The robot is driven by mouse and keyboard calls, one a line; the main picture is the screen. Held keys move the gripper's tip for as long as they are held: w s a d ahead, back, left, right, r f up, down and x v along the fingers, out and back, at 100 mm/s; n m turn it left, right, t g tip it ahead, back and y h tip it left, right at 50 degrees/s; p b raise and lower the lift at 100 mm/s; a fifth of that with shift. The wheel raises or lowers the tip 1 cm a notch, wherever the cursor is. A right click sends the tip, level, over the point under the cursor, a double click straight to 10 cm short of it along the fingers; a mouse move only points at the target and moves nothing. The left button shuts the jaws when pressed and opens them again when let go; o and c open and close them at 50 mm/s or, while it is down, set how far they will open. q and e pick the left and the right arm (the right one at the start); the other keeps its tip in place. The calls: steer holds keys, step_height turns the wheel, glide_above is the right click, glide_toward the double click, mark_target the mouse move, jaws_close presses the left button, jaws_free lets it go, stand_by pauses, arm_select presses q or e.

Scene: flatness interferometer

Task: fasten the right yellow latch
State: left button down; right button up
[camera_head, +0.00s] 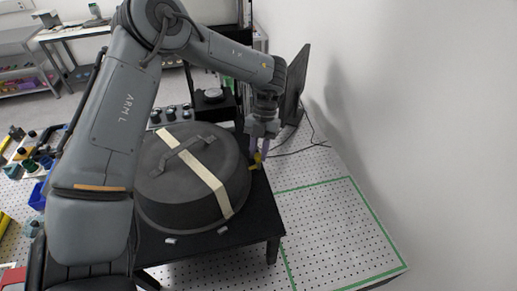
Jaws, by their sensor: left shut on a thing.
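A large round dark grey lid (165,205) with a bar handle (185,150) and a cream strip across it sits on a black stand (255,228). A small yellow latch (256,161) is at the lid's right edge. My left gripper (258,152) reaches over from behind the lid, pointing down, and is shut on the yellow latch. Its fingers hide part of the latch, so I cannot tell the latch's exact position. My right gripper is not in view.
A dark monitor (294,88) stands behind my left gripper, with loose cables (310,148) beside it. A green-taped rectangle (335,225) on the perforated tabletop is empty. Blue bins (38,195) and tools are at the far left. A white wall bounds the right.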

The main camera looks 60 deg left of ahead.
arm_select(q)
steer(key=shift+m+y, duration=0.5)
steer(key=shift+m, duration=0.7)
steer(key=c, duration=0.9)
jaws_free()
steer(key=shift+w, duration=0.1)
steer(key=shift+c, duration=0.2)
steer(key=shift+w+r, duration=0.15)
steer(key=shift+r, duration=0.3)
steer(key=p+v, duration=0.5)
steer(key=v, duration=0.4)
steer(key=shift+w+a+r, duration=0.15)
steer(key=shift+w+r, duration=0.15)
steer(key=shift+r, duration=0.05)
